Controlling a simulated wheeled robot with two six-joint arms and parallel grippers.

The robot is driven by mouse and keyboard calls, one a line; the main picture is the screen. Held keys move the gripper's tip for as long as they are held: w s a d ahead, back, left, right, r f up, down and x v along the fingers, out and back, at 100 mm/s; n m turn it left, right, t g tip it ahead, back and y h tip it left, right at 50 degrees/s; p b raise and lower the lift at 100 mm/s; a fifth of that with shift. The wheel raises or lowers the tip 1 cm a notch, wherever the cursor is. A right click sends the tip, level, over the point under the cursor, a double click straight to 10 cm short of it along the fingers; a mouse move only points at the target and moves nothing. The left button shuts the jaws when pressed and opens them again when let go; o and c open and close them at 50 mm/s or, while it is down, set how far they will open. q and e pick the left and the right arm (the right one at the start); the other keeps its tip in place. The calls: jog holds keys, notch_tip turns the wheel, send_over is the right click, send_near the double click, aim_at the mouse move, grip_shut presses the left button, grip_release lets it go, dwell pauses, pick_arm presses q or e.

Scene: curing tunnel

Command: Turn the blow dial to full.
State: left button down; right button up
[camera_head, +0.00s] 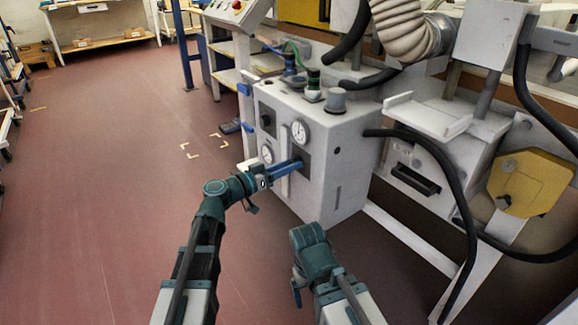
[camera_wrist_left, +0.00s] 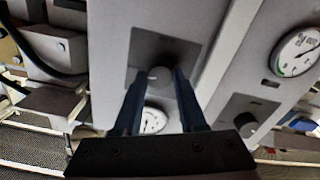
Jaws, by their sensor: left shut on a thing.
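The grey cabinet (camera_head: 345,150) stands in the middle of the head view. My left gripper (camera_head: 294,165) reaches its front face with its blue fingers at a dark square plate (camera_head: 304,158). In the left wrist view a round grey dial (camera_wrist_left: 160,77) sits on the dark plate (camera_wrist_left: 186,55). My left gripper (camera_wrist_left: 157,80) is shut on this dial, one finger on each side. The fingers hide the dial in the head view, and no label on it is readable. My right arm shows at the bottom of the head view, but its fingers are not visible.
A second dark knob (camera_wrist_left: 239,131) and a white gauge (camera_wrist_left: 297,52) are on the cabinet beside the held dial. Black hoses (camera_head: 445,165) curve along the right. Open red floor (camera_head: 110,180) lies to the left.

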pick_arm(q)
jog(key=shift+s+f, duration=0.1)
jog(key=shift+c, duration=2.4)
grip_release()
jog(key=v, duration=1.3)
jog(key=shift+s+a, duration=0.2)
jog(key=shift+a, duration=0.15)
